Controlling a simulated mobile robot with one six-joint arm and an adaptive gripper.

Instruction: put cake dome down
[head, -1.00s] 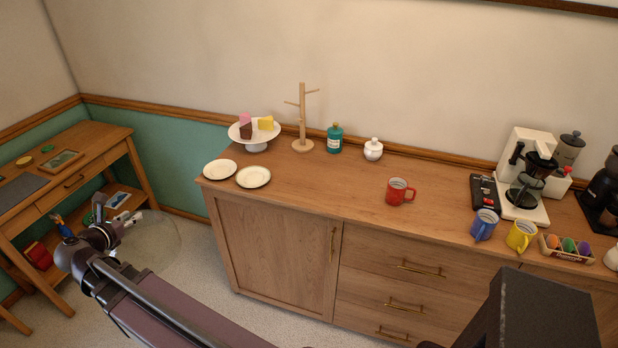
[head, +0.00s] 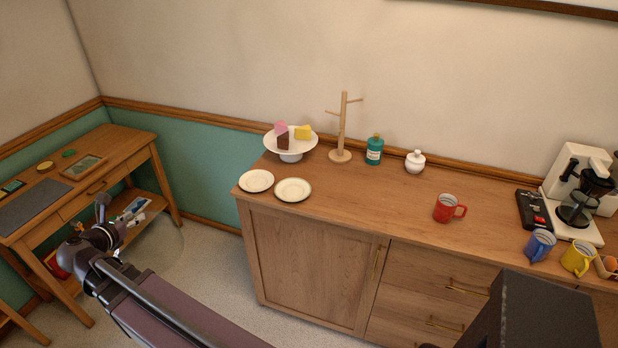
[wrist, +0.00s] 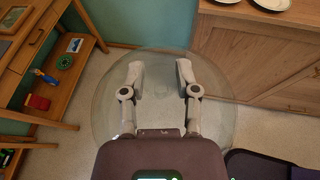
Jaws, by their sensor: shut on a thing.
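The clear glass cake dome (wrist: 216,118) fills the middle of the wrist view, below and around my fingers. My gripper (wrist: 160,76) is shut on it; the grasped part is hard to make out through the glass. In the head view the dome (head: 165,243) shows faintly beside my gripper (head: 104,220), held over the floor between desk and cabinet. The white cake stand (head: 291,155) stands uncovered at the cabinet's left end, with pink, brown and yellow cake pieces on it.
Two plates (head: 257,181) (head: 293,190) lie in front of the stand. A wooden mug tree (head: 342,130), teal bottle (head: 374,150), white jar (head: 415,161) and red mug (head: 446,208) stand to its right. The wooden desk (head: 110,160) is at left. The cabinet top (head: 365,197) is clear mid-front.

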